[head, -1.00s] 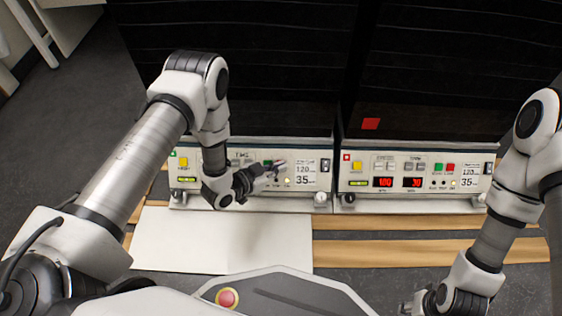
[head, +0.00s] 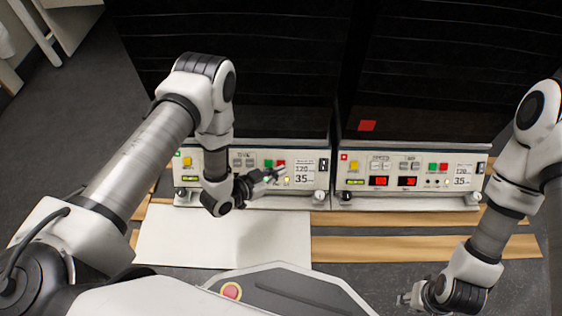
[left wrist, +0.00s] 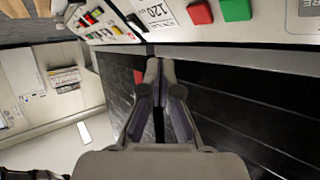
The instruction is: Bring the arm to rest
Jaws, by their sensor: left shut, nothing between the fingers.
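My left gripper (head: 272,173) is in front of the left shaker's control panel (head: 217,162) in the head view, with nothing between its fingers. In the left wrist view its fingers (left wrist: 158,75) are together, and the panel (left wrist: 270,22) with red and green buttons fills the top edge. The left arm covers part of that panel, including its displays. My right gripper (head: 408,299) is low at the bottom right of the head view, away from the shakers. It is small there, and its finger opening cannot be made out.
The right shaker's panel (head: 405,167) has two lit red displays. Dark shaker housings (head: 230,70) rise behind both panels. A white board (head: 180,240) lies on the wooden slats (head: 370,247) before the left shaker. Grey floor is open at the far left.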

